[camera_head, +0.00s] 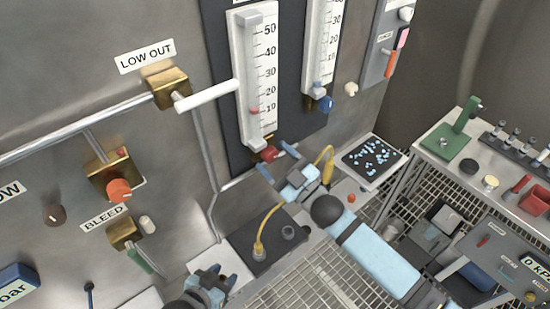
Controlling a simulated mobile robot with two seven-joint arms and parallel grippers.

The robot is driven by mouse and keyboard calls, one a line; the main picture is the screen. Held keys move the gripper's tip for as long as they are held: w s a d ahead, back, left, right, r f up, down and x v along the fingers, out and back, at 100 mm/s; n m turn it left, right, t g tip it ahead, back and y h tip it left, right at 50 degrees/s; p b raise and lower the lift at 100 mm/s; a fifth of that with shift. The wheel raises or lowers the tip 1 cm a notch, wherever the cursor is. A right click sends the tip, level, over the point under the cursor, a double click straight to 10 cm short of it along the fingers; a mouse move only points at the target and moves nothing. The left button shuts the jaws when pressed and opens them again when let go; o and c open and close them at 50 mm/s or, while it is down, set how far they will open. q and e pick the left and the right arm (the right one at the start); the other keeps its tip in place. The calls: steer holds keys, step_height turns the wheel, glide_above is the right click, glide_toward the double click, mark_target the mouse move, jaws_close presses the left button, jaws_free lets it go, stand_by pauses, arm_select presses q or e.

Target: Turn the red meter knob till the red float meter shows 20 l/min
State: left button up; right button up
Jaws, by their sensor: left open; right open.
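The red float meter is the left white scale (252,75) on a dark panel. Its small red float (255,110) sits close to the 10 mark, clearly below 20. The red meter knob (269,154) is at the foot of this scale. My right gripper (275,164) is open, with one finger to the right of the knob and the other below left of it. I cannot tell whether either finger touches the knob. My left gripper (209,283) is open and empty at the bottom of the view, well below the knob.
A second meter (320,45) with a blue knob (326,104) stands right of the red one. A brass valve (169,88) with a white lever (207,95) reaches toward the scale. A yellow cable (265,225) runs below. A bench with tools (440,150) is at right.

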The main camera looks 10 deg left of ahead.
arm_select(q)
steer(key=f+b, duration=0.3)
steer(key=shift+d, duration=0.4)
steer(key=shift+w+a, duration=0.1)
steer(key=shift+a, duration=0.05)
arm_select(e)
steer(key=v, duration=1.3)
steer(key=shift+d, duration=0.3)
steer(key=shift+s, duration=0.1)
arm_select(q)
steer(key=shift+f, duration=0.1)
arm_select(e)
steer(key=shift+f, duration=0.1)
